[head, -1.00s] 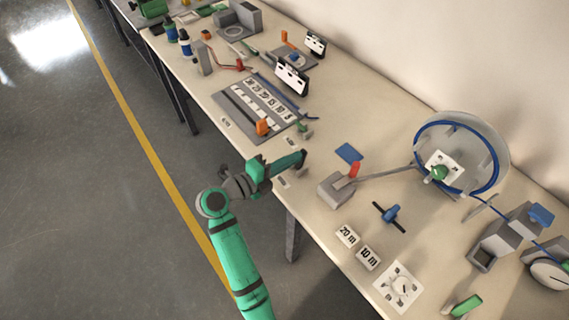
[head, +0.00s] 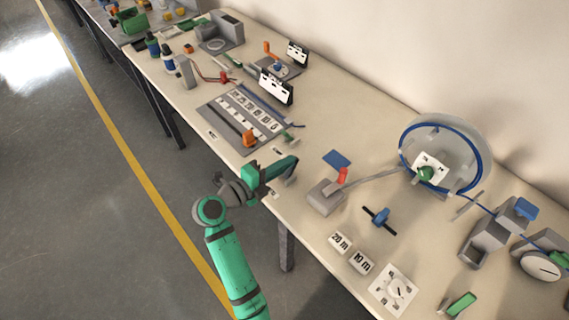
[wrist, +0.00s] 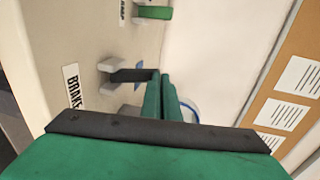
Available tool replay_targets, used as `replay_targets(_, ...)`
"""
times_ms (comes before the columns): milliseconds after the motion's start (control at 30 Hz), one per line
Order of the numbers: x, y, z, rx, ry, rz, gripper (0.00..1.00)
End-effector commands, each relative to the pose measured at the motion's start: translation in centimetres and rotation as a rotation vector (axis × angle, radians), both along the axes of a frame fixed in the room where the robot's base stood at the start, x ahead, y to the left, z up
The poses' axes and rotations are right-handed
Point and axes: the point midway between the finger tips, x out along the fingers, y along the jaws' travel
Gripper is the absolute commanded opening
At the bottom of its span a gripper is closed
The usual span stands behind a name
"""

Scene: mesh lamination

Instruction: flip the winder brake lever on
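A label reading BRAKE (wrist: 73,85) lies on the table in the wrist view. Beside it a dark lever (wrist: 130,76) sticks out of a pale grey bracket (wrist: 107,65) towards my fingertips. My gripper (wrist: 160,78) has its two green fingers close together, at the lever's far end. I cannot tell whether they touch the lever or only overlap it in the picture. In the head view my gripper (head: 292,161) is low over the table's front edge and hides most of the lever; a small white label (head: 275,192) shows just below it.
A grey box with a red lever (head: 342,177) stands right of my gripper, joined by a bar to the blue-rimmed drum (head: 478,165). A green-handled lever (wrist: 152,12) is near the brake lever. A grey board with an orange block (head: 249,138) lies to the left.

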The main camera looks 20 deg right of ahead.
Motion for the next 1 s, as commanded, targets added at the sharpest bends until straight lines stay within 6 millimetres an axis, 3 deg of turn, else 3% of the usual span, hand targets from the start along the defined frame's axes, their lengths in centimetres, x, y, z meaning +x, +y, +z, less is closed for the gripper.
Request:
replay_targets(200, 0.1, -0.3, 0.1, 0.0, -0.002, -0.002, 0.0)
replay_targets(367, -0.2, 0.6, 0.7, 0.0, -0.004, -0.002, 0.0)
replay_targets(1000, -3.9, 9.9, 6.6, 0.0, -0.003, -0.002, 0.0)
